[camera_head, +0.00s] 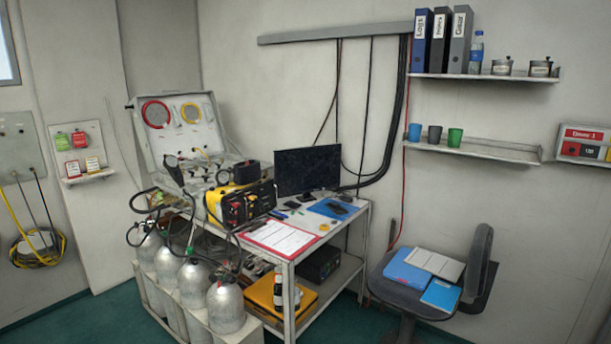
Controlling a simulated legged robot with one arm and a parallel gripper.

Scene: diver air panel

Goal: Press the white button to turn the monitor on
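The monitor (308,170) stands at the back of the workbench against the wall. Its screen is dark. I cannot make out a white button on the monitor or near it; it is too small to tell or hidden. A yellow and black device (241,205) with knobs sits on the bench to the left of the monitor and in front of it. My gripper is not in view.
The workbench (289,262) holds a red-edged sheet (277,238) and a blue mat (333,209). Several gas cylinders (226,307) stand at its left front. A chair (412,290) with folders stands to its right. An open panel case (178,125) is behind the cylinders.

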